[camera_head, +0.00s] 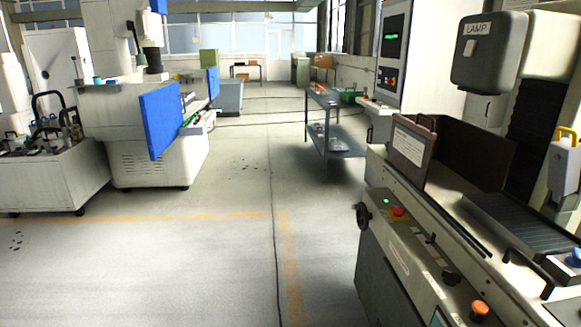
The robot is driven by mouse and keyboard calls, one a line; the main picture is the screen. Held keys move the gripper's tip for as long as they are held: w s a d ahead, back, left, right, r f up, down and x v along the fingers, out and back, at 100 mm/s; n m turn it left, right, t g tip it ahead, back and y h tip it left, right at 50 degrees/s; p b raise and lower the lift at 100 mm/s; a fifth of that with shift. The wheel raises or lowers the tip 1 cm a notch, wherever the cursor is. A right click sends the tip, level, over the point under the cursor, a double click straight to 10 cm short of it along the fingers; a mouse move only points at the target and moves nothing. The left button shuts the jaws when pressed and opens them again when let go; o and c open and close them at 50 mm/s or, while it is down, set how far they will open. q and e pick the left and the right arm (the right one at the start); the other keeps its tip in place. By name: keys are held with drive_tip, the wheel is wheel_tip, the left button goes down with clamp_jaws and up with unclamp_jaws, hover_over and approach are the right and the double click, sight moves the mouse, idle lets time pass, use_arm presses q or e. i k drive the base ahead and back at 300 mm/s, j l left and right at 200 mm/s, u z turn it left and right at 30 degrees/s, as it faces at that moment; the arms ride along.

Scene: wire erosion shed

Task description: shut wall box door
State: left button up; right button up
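I cannot make out a wall box or its door for certain in the head view. The back wall and windows are far off and small. Neither of my grippers shows in this view.
A grinding machine (400,255) with a grey LAMP box (487,52) fills the right side. A grey shelf cart (335,140) stands beyond it. A white machine with a blue panel (161,121) stands at left. The floor aisle (235,185) between them is clear, apart from a thin dark cable.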

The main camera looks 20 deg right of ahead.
sight(496, 111)
drive_tip(key=i+z, duration=0.4)
drive_tip(key=i, duration=1.8)
drive_tip(key=i+j+z, duration=0.1)
drive_tip(key=i, duration=0.6)
drive_tip(key=i+j+z, duration=0.2)
drive_tip(key=i, duration=2.75)
drive_tip(key=i+u, duration=0.15)
drive_tip(key=i, duration=0.6)
drive_tip(key=i+l+u, duration=0.2)
drive_tip(key=i, duration=4.9)
